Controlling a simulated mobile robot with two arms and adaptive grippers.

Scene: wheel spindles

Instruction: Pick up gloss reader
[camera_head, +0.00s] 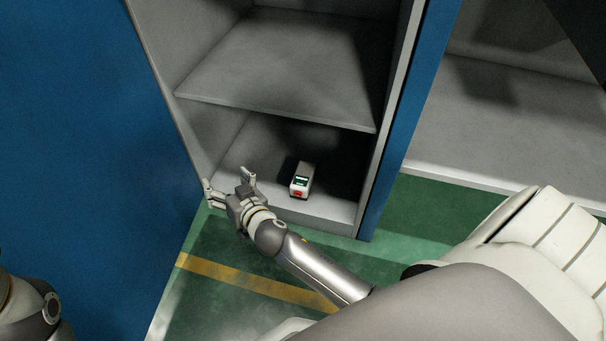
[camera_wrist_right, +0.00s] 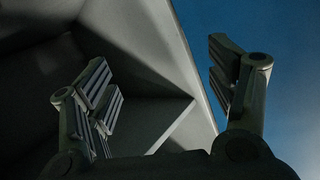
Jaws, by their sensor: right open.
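The gloss reader (camera_head: 302,180) is a small white box with a dark green display and a red patch on its near end. It rests on the cabinet's bottom shelf (camera_head: 325,208), close to the front edge. My right gripper (camera_head: 228,178) is open and empty at the front left of that compartment, to the left of the reader and apart from it. In the right wrist view its two fingers (camera_wrist_right: 165,95) stand wide apart with the cabinet's inside behind them. The reader does not show in that view. My left gripper is out of view.
A middle shelf (camera_head: 280,75) hangs above the reader's compartment. Blue side panels (camera_head: 90,130) and a grey inner wall bound it on the left, and a blue-edged panel (camera_head: 408,110) on the right. The green floor has a yellow stripe (camera_head: 255,284).

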